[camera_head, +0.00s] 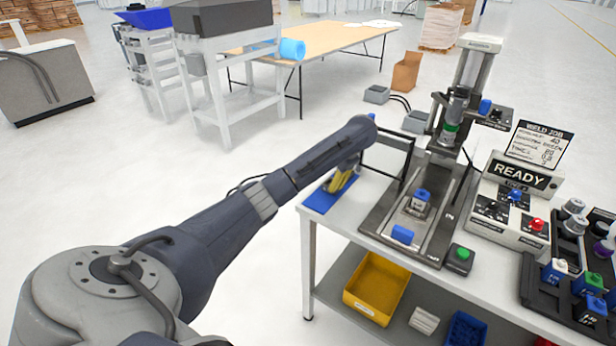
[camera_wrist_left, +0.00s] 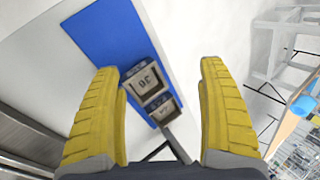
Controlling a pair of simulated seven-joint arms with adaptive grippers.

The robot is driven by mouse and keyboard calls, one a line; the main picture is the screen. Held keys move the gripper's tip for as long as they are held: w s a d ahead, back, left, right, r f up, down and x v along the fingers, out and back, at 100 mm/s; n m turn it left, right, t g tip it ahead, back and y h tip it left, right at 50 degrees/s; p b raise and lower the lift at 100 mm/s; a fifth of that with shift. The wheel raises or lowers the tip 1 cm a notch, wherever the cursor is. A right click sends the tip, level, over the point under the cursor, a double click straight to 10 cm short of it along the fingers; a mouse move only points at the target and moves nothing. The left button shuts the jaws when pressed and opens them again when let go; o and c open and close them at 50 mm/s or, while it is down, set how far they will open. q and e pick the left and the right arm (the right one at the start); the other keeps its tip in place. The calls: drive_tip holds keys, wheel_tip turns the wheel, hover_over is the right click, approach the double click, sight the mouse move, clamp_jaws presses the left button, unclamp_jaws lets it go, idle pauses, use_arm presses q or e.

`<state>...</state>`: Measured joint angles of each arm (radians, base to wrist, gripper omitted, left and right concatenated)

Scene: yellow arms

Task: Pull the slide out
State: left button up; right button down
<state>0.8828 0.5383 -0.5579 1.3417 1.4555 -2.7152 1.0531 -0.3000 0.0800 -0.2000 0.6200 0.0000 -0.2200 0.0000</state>
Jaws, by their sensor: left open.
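The welding machine stands on the white table, with a dark slide plate (camera_head: 385,215) running forward from under its head. A blue handle or block (camera_head: 403,234) sits at the plate's front end. A small grey fixture with a blue top (camera_head: 420,202) sits further back on the plate. My left gripper (camera_head: 342,182), with yellow fingers, is left of the slide, over the blue mat (camera_head: 318,203). In the left wrist view its fingers (camera_wrist_left: 160,72) are apart, with two grey labelled blocks (camera_wrist_left: 148,82) beyond them on the mat. My right gripper is not in view.
A black frame (camera_head: 388,155) stands between my left gripper and the machine. A green button box (camera_head: 460,258) is right of the slide's front. The READY panel (camera_head: 519,177) and a dark parts tray (camera_head: 560,300) are further right. A yellow bin (camera_head: 376,288) is on the lower shelf.

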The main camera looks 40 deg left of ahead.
use_arm(q)
drive_tip(key=shift+m+g+y, duration=0.3)
drive_tip(key=shift+g+y, duration=0.1)
drive_tip(key=shift+g, duration=0.1)
drive_tip(key=shift+s+a+f, duration=0.3)
drive_tip(key=shift+s+a, duration=0.15)
drive_tip(key=shift+a, duration=0.4)
drive_tip(key=shift+s+a+f, duration=0.25)
drive_tip(key=shift+s+a, duration=0.15)
drive_tip(key=shift+a, duration=0.45)
drive_tip(key=shift+s+a+f, duration=0.3)
drive_tip(key=shift+s+a, duration=0.15)
drive_tip(key=shift+a, duration=0.4)
